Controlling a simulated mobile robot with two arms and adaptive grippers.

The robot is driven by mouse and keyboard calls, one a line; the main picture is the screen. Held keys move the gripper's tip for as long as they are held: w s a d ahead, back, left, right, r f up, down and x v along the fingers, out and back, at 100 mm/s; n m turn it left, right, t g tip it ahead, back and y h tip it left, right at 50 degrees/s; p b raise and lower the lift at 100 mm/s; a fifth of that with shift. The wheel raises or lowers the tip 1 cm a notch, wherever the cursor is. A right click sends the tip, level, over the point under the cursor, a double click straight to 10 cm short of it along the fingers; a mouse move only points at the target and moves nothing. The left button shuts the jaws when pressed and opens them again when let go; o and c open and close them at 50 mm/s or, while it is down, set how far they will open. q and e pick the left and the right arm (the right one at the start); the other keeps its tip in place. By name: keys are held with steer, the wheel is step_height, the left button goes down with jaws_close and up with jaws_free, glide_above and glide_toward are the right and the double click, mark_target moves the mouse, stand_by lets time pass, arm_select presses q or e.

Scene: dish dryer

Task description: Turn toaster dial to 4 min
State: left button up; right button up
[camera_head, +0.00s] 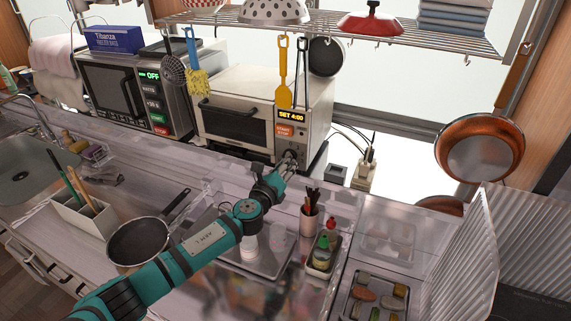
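The toaster oven (232,118) stands at the back of the counter, right of the microwave. Its small display (291,115) reads "SET 4:00", with an orange start/stop button (285,130) below it. My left gripper (289,157) is at the lower right of the toaster's control panel, where the dial would be. The gripper covers that spot, so I cannot make out the dial or whether the fingers are closed on it. My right gripper is not in view.
The microwave (118,95) shows "OFF" at the left. A frying pan (140,242), a pencil cup (309,218) and a bottle tray (322,258) stand on the counter near my arm. Utensils, including a yellow spatula (284,90), hang from the shelf above the toaster.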

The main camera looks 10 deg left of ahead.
arm_select(q)
steer(key=o, duration=0.4)
steer(key=shift+f, duration=0.1)
steer(key=s+a, duration=0.2)
steer(key=s, duration=1)
steer(key=shift+a, duration=0.15)
